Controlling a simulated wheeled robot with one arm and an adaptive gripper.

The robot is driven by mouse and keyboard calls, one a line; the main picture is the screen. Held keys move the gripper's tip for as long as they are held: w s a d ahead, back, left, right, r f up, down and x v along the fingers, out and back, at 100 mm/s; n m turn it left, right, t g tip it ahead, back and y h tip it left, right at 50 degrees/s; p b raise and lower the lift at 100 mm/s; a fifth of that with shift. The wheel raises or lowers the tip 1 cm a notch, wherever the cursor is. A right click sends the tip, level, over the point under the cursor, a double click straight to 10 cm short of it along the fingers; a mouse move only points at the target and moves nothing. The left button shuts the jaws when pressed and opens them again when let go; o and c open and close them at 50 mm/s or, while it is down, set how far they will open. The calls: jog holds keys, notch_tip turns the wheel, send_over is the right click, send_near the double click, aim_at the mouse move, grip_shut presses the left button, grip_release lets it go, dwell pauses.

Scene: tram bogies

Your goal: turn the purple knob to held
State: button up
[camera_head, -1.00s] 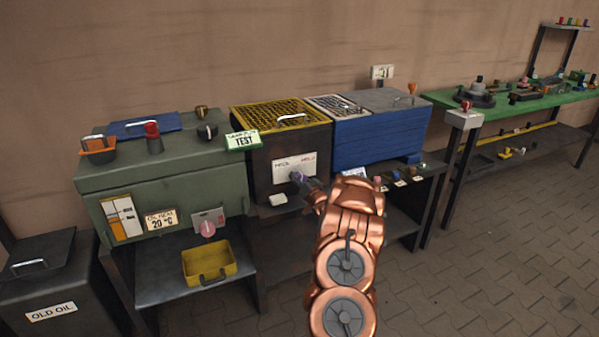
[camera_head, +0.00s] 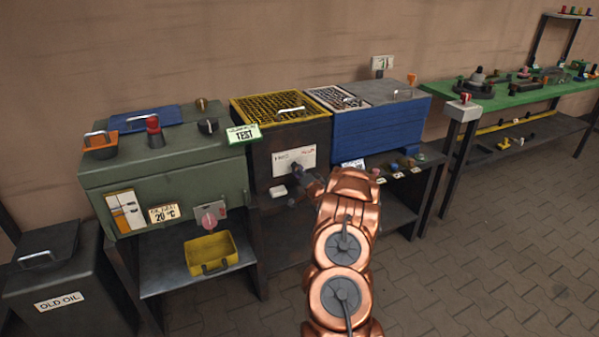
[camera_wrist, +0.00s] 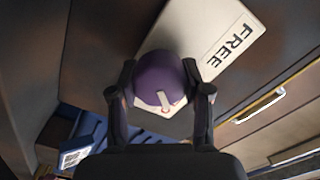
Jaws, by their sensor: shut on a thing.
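The purple knob (camera_wrist: 160,78) sits on a white plate (camera_wrist: 222,28) in the wrist view, between the two fingers of my gripper (camera_wrist: 160,97). The fingers touch the knob on both sides, and my gripper is shut on it. A pale pointer mark shows on the knob's near side. The word FREE is readable on the plate; the other label is hidden in this view. In the head view the plate (camera_head: 294,160) is on the front of the dark box with the yellow grid top, and my gripper (camera_head: 302,175) reaches it and mostly hides the knob.
A green cabinet (camera_head: 165,175) with a pink knob (camera_head: 209,218) and a yellow tray (camera_head: 212,253) stands to the left. A blue box (camera_head: 382,130) stands right, above a shelf with several small knobs. A drawer-like handle (camera_wrist: 262,104) is near my gripper.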

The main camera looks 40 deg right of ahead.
jog(key=shift+r, duration=0.1)
jog(key=o, duration=1.2)
jog(key=shift+c, duration=0.2)
jog(key=shift+s, duration=0.15)
jog(key=v, duration=1.1)
jog(key=shift+s+a, duration=0.2)
jog(key=shift+s, duration=0.15)
